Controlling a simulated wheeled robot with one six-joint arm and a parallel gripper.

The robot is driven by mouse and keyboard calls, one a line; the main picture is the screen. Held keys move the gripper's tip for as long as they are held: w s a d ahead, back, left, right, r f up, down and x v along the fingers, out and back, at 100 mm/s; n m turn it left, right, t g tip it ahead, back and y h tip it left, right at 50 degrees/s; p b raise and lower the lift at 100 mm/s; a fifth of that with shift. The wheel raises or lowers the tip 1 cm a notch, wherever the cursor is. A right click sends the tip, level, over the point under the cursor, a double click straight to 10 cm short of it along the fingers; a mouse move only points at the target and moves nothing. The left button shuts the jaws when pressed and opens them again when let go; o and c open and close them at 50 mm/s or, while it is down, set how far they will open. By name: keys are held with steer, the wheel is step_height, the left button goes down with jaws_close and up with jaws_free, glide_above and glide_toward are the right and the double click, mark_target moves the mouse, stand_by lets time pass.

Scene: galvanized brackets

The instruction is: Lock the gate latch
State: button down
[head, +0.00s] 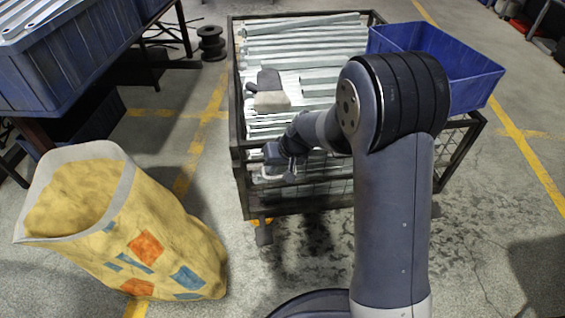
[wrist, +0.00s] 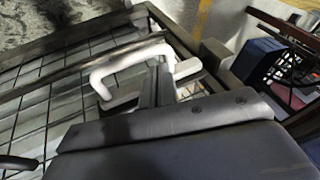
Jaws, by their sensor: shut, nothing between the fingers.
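The gate latch (wrist: 104,72) shows in the wrist view as a pale bent handle on the dark mesh side of the cart. My gripper (wrist: 156,76) is shut and empty. Its fingers overlap the handle in the picture, and I cannot tell whether they touch it. A pale bar continues to the right of the fingers. In the head view, my gripper (head: 289,168) is at the cart's near side, towards its left corner. A small pale part of the latch (head: 268,177) shows just below it. My arm and fingers hide part of the latch.
The dark metal cart (head: 238,160) holds galvanized brackets (head: 305,48), a pair of gloves (head: 270,98) and a blue bin (head: 480,85). A yellow sack (head: 150,235) stands at the left. A blue crate (head: 70,65) is at upper left. Floor between sack and cart is clear.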

steer(key=shift+a, duration=0.2)
steer(key=a, duration=0.2)
steer(key=s+a, duration=0.1)
steer(key=a, duration=0.1)
steer(key=shift+a+p, duration=0.2)
steer(key=shift+p, duration=0.15)
